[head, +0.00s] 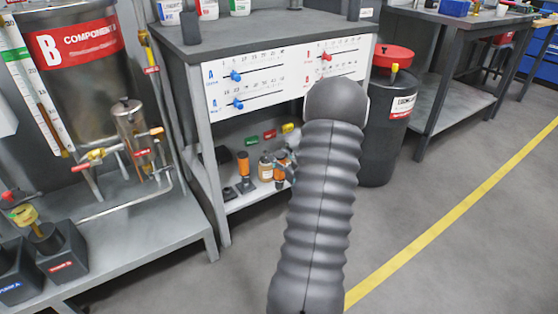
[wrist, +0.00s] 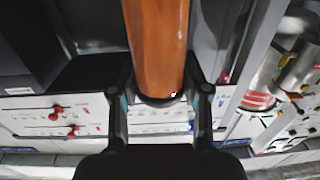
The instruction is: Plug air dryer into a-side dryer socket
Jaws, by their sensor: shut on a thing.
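My gripper (wrist: 162,96) is shut on an orange cylinder with a dark end (wrist: 158,45), which looks like the air dryer. One finger is on each side of it in the wrist view. In the head view my arm covers most of the gripper (head: 290,160), which is in front of the lower shelf of the grey bench. An orange and black cylinder (head: 280,166) shows beside it, likely the held one. A similar orange and black cylinder (head: 244,170) stands on the shelf to the left. I cannot make out the a-side dryer socket.
The grey bench (head: 200,42) carries a white slider panel (head: 262,82). A Component B tank (head: 80,75) with pipes is at left, above dark pump boxes (head: 65,265). A dark drum (head: 388,130) is at right. Floor at right is clear.

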